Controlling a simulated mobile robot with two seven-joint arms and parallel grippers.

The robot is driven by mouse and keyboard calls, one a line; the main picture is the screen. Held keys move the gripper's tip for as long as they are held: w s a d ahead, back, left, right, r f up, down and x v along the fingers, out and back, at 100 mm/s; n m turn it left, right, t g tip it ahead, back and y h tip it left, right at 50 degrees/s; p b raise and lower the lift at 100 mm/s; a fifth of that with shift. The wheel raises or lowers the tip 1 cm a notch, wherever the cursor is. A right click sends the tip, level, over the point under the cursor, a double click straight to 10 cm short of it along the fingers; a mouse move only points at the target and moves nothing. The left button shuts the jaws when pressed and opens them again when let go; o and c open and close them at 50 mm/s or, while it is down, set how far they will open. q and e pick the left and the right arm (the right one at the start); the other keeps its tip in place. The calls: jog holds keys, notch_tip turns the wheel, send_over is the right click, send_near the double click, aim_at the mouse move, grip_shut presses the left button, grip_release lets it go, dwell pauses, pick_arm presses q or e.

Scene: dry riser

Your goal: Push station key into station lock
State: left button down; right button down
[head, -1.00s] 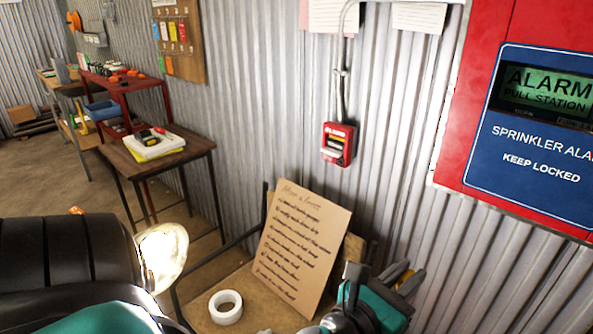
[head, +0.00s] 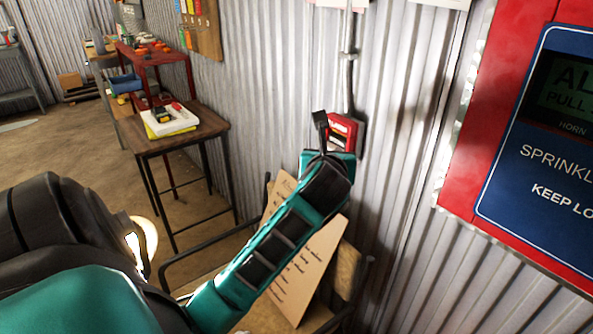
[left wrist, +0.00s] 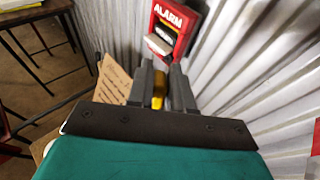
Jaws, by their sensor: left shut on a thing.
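The red alarm pull station (head: 345,132) is on the corrugated wall, partly hidden by my left arm in the head view. It also shows in the left wrist view (left wrist: 180,18), marked ALARM, with a pale handle. I cannot make out the station lock. My left gripper (left wrist: 161,66) is shut on a gold piece, probably the station key (left wrist: 158,92), mostly hidden between the grey fingers. The fingers point toward the station, just below it in the wrist view; I cannot tell the gap. My right gripper is not in view.
A red cabinet with a blue sprinkler alarm panel (head: 545,185) stands close at the right. A cardboard sign (head: 310,268) leans below the station, behind my arm. Open floor lies at the left.

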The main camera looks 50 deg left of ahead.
pick_arm(q)
jog(key=s+a+n+g+h+b, duration=0.1)
jog(key=s+a+n+g, duration=0.2)
jog(key=a+n+g, duration=0.6)
jog(key=s+a+n+g+h, duration=0.25)
jog(key=a+n+g, duration=0.4)
jog(key=a, duration=0.45)
notch_tip(320, 180, down, 8)
jog(key=s+d+n+t+h, duration=0.1)
jog(key=d+n+t+h, duration=0.1)
jog(key=n+h, duration=0.5)
jog(key=w+d+f+n+t+y+b, duration=0.1)
jog(key=w+d+n, duration=0.3)
jog(key=d, duration=0.5)
jog(key=shift+w+d+f+n+t, duration=0.2)
jog(key=shift+w+f+n+t, duration=0.15)
jog(key=shift+w+f+t, duration=0.25)
jog(key=shift+r, duration=0.2)
